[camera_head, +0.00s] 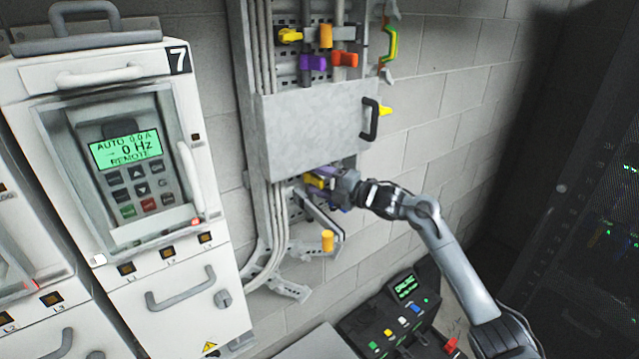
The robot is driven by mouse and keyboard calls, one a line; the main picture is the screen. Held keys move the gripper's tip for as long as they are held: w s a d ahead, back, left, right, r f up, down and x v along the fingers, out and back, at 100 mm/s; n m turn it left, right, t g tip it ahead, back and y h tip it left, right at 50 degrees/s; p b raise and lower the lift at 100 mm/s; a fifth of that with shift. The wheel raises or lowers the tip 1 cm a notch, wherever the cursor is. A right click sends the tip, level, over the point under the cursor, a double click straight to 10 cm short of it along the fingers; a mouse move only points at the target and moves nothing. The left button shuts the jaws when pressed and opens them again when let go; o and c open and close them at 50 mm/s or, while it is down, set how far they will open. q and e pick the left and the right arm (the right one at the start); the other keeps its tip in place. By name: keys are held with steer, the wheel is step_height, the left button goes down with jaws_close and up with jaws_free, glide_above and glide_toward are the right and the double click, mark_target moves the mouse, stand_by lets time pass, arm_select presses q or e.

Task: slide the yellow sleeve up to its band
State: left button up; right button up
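A short yellow-orange cylinder (327,240) stands at the outer end of a grey bracket low on the wall panel; it looks like a sleeve. Another yellow piece (318,181) shows just below the grey box, close against my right gripper (332,184). I cannot tell for certain which of the two is the task's sleeve, and no band can be made out. A purple piece is partly hidden by my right gripper. Its fingertips are too small and covered to show whether they are open or shut. My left gripper is not in view.
A grey box (312,135) with a black handle (370,119) overhangs the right gripper. Coloured levers and an orange sleeve (326,36) are above it. A white drive cabinet (170,290) stands left; a button console (398,322) is below. A dark rack is at the right.

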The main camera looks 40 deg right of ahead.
steer(key=shift+s+f, duration=0.1)
steer(key=shift+f, duration=0.05)
steer(key=shift+s+d+f+b, duration=0.1)
steer(key=shift+s+d+b, duration=0.2)
steer(key=shift+s, duration=0.2)
steer(key=b+v, duration=0.3)
steer(key=v, duration=0.6)
steer(key=shift+s, duration=0.3)
